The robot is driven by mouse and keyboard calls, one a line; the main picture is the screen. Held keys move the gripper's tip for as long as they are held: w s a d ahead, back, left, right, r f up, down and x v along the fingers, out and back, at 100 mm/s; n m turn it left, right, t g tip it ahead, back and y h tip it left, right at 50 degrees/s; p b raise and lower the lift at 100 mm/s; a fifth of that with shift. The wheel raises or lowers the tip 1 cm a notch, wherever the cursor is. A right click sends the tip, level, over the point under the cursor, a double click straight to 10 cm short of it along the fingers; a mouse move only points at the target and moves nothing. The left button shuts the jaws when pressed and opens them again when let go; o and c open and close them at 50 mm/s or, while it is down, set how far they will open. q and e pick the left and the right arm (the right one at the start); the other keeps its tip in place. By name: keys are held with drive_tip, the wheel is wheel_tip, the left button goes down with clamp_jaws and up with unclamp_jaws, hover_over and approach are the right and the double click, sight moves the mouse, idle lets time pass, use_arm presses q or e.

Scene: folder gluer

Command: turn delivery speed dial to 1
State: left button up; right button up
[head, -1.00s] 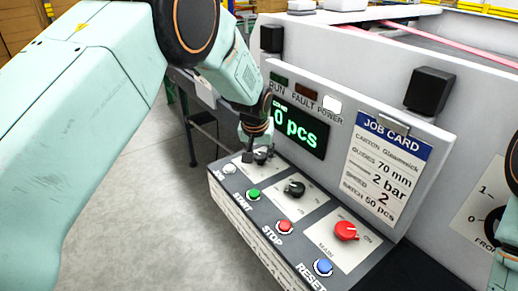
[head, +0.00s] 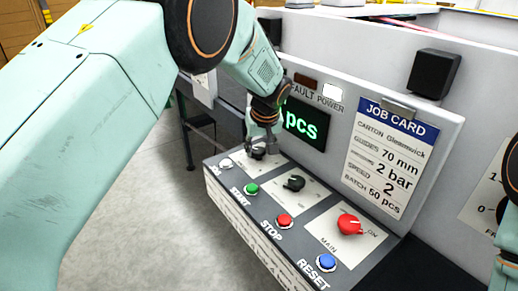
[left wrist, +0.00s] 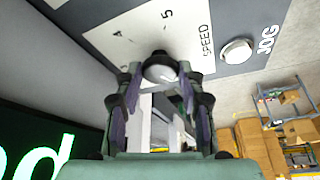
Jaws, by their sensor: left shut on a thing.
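The speed dial (head: 258,154) is a small dark knob at the far left end of the sloped control panel, mostly hidden by my gripper in the head view. In the left wrist view the dial (left wrist: 160,67) is a round grey knob with a white mark, on a pale plate lettered SPEED; the digits 4 and 5 show. My left gripper (head: 259,146) reaches down from above and is shut on the dial, its fingers (left wrist: 160,80) on either side. Which number the mark points to cannot be told. My right gripper is not in view.
Close by are the white JOG button (head: 226,163), green START button (head: 251,188), another black knob (head: 294,183), red STOP button (head: 284,220), red main switch (head: 349,224) and blue RESET button (head: 326,262). The job card (head: 388,155) reads speed 2. The green display (head: 305,122) is partly covered.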

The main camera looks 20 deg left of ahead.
use_arm(q)
drive_tip(key=shift+w+r, duration=0.15)
drive_tip(key=shift+r, duration=0.05)
drive_tip(key=o, duration=1.1)
drive_tip(key=shift+f, duration=0.15)
drive_tip(key=shift+o, duration=0.2)
drive_tip(key=v, duration=1.2)
